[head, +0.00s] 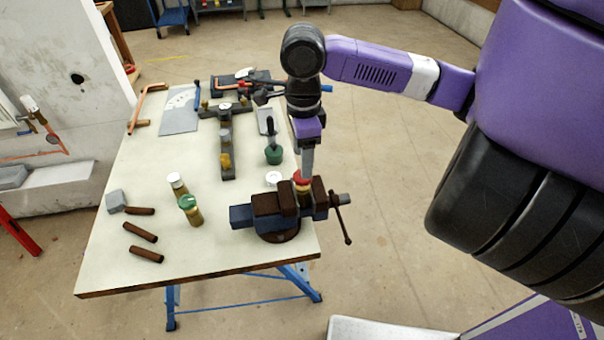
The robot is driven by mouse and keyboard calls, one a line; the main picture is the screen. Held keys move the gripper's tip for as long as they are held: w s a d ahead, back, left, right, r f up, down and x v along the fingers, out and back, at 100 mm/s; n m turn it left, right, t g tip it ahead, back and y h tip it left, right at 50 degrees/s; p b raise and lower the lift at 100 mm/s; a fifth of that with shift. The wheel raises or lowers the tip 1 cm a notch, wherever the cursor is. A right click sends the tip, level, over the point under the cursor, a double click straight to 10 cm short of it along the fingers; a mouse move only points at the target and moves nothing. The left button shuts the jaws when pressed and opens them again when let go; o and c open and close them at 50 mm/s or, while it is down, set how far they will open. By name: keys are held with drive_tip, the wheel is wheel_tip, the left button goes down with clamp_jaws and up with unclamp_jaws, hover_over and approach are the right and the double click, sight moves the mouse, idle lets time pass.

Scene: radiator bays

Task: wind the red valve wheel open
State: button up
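The red valve wheel (301,179) sits on top of a valve held between the brown jaws of the bench vise (262,212), at the near right corner of the table. It is small, and partly covered by my gripper. My gripper (307,174) points straight down with its fingertips at the wheel's right side. Only one grey finger shows clearly, so I cannot tell whether the fingers are around the wheel, touching it or just above it.
The vise handle (342,218) sticks out to the right. Brown pipe pieces (140,232) lie left. Floor right of the table is clear.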

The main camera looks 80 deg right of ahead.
drive_tip(key=shift+f, duration=0.15)
drive_tip(key=shift+f+b, duration=1.4)
drive_tip(key=shift+f, duration=1)
